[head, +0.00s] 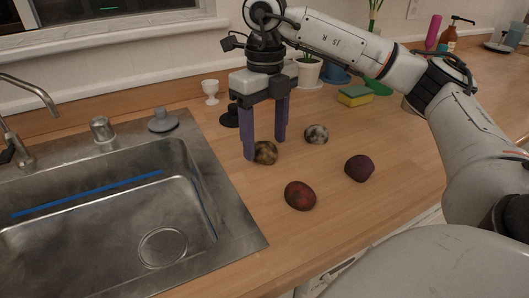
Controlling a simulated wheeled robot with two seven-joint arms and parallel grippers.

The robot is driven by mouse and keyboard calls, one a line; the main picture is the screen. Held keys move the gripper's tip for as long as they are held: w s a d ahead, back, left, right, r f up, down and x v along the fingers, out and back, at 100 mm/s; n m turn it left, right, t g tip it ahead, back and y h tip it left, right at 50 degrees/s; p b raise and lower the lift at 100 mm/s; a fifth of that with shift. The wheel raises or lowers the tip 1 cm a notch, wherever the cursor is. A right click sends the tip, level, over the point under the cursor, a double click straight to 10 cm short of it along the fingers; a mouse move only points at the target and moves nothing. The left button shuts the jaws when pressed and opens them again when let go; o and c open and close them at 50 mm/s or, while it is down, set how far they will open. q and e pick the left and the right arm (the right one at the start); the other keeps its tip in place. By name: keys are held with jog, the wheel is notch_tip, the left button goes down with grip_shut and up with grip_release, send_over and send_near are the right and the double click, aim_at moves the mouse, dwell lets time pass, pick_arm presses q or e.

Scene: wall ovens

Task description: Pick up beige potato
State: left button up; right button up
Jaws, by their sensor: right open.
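The beige potato (265,153), brownish with dark patches, lies on the wooden counter just right of the sink. My right gripper (266,150) points straight down over it, with its two purple fingers apart. The left finger partly overlaps the potato's left side in the picture. The right finger's tip is above and right of it. I cannot tell whether either finger touches the potato. My left gripper is not in view.
A pale speckled potato (316,134), a red potato (300,196) and a purple potato (359,169) lie nearby. The metal sink (232,215) is left. A white egg cup (210,91), sponge (354,96) and plant pot (309,72) stand behind.

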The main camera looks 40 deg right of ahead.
jog(key=shift+f, duration=0.8)
jog(key=shift+r, duration=0.1)
jog(key=c, duration=1.2)
